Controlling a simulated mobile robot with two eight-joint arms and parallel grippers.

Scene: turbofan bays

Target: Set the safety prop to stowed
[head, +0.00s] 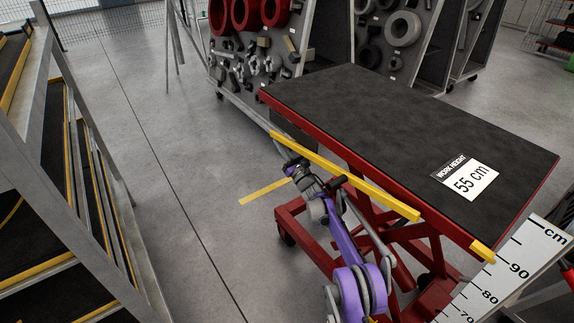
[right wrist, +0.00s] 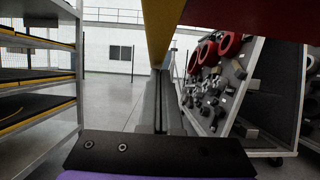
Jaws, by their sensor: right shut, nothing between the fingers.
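The safety prop looks to be the long yellow bar (head: 350,178) that runs along the near side of the red lift table (head: 330,130), just below its dark top. My right gripper (head: 290,163) is shut and empty, just below the bar's far-left end. In the right wrist view a yellow bar (right wrist: 160,28) passes overhead, above the shut fingers (right wrist: 160,85). I cannot tell whether the fingers touch it. My left gripper is not in view.
A "55 cm" work height card (head: 467,178) lies on the table top. A height scale (head: 510,268) stands at the lower right. Grey shelving (head: 95,160) stands on the left, parts boards (head: 265,75) behind the table.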

